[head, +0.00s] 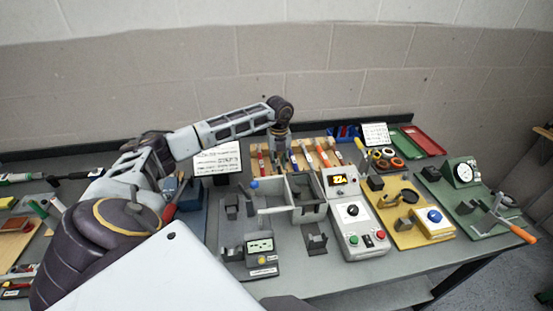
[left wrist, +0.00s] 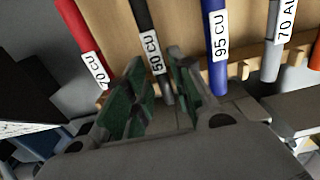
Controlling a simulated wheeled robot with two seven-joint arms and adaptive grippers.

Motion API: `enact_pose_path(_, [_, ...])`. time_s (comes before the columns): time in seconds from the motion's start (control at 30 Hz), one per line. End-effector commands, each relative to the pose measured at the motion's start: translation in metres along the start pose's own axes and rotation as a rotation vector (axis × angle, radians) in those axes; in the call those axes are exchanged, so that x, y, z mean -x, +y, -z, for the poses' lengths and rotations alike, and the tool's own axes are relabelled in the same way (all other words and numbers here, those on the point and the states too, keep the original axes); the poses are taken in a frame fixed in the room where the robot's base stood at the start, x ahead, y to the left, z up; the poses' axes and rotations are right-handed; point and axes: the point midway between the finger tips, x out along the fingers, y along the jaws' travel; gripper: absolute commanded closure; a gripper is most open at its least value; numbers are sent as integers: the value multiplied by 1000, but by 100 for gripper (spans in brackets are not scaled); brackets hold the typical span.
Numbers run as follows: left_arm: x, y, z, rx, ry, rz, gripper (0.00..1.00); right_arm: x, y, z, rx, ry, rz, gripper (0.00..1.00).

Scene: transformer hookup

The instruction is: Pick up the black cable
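The black cable (left wrist: 148,40), with a white label ending in "CU", lies on a wooden rack (left wrist: 189,22) between a red cable (left wrist: 78,35) and a blue cable (left wrist: 219,60). My left gripper (left wrist: 155,85) has its green-padded fingers apart. The black cable's lower end shows between them, with visible gaps. In the head view the left gripper (head: 281,145) points down at the left part of the rack, and I cannot pick out the black cable behind it. My right gripper is not in view.
A grey cable (left wrist: 272,45) lies right of the blue one. In front of the rack stand a grey divided holder (head: 273,209) and a control box with a display (head: 352,222). A white sign (head: 218,158) stands left of the gripper, with red and green trays (head: 423,141) at the back right.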

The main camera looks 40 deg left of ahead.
Motion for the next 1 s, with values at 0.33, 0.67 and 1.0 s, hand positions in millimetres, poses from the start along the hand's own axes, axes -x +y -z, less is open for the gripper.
enact_pose_path(0.33, [-10,0,0,-1,0,1,76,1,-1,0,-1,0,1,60])
enact_pose_path(0.67, [-10,0,0,-1,0,1,83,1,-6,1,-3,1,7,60])
enact_pose_path(1.0, [-9,0,0,-1,0,1,100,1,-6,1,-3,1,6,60])
